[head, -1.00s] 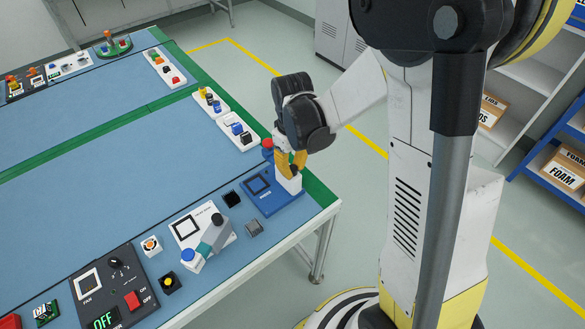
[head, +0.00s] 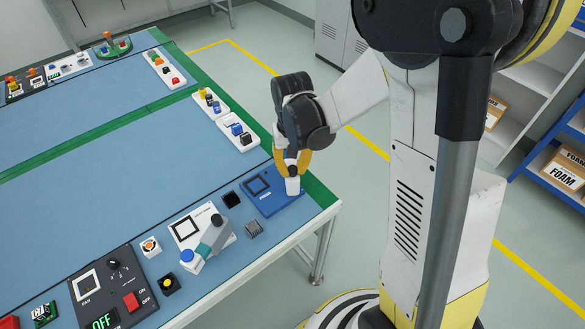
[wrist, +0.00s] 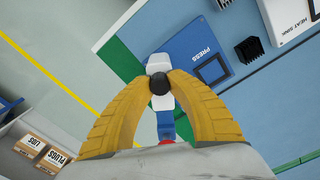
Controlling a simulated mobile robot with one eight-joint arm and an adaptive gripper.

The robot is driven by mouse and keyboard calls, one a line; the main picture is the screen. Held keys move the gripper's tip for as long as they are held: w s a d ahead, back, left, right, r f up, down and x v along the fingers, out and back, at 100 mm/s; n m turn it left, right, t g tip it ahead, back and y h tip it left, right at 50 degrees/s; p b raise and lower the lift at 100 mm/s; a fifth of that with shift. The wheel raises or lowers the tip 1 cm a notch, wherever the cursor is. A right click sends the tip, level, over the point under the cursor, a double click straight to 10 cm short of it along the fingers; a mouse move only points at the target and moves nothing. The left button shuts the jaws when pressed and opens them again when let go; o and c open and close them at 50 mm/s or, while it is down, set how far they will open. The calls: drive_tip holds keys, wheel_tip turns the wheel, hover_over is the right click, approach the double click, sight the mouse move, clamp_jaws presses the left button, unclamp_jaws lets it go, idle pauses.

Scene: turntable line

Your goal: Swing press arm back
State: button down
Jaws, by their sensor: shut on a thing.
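The press is a blue base (head: 268,190) labelled PRESS with a dark square frame, at the right corner of the bench; the wrist view also shows the base (wrist: 190,45). A white post (head: 293,186) stands at its right end. The press arm (wrist: 163,104), white and blue with a red end, lies under my gripper in the wrist view, pointing away from the square frame. My gripper (wrist: 159,84) has its yellow fingers shut on the press arm, around a black knob. In the head view my gripper (head: 291,165) and wrist hide most of the arm.
Left of the press stand the heat sink fixture (head: 187,228) with a grey arm, and black heat sinks (head: 231,199). White button panels (head: 238,133) sit behind my gripper. A fan panel (head: 113,285) is at the front. The blue bench middle is clear.

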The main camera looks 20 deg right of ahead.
idle(0.3)
drive_tip(key=c, duration=1.2)
unclamp_jaws()
drive_tip(key=shift+r, duration=0.15)
wheel_tip(320, 180, up, 12)
drive_tip(key=shift+f, duration=0.1)
